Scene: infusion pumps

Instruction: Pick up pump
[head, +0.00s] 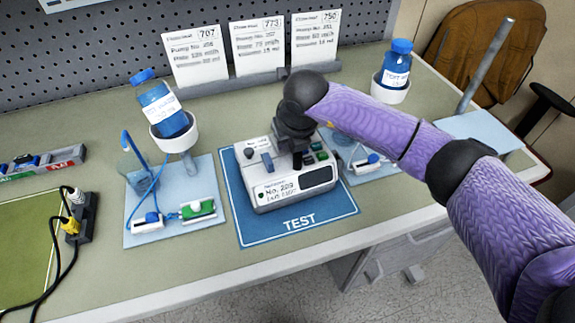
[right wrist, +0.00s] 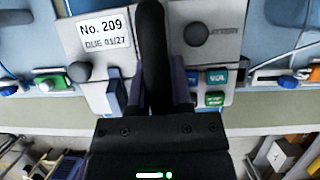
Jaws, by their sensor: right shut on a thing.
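The pump (head: 292,190) is a white box with a dark screen, knobs, green buttons and a label reading No. 209. It is over the blue TEST mat (head: 345,207) and looks to rest on it. My right gripper (head: 298,157) comes down on the pump from above and is shut on its dark handle. In the right wrist view the pump (right wrist: 215,50) fills the upper middle, and the dark handle (right wrist: 152,50) runs up between the fingers, which hide part of it. My left gripper is not in view.
Left of the mat, a pale board holds a blue bottle (head: 163,110) in a white cup, with tubing. Another blue bottle (head: 396,65) stands at the back right. Paper cards (head: 257,47) lean at the back. A power strip (head: 75,218) with cables is at the left.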

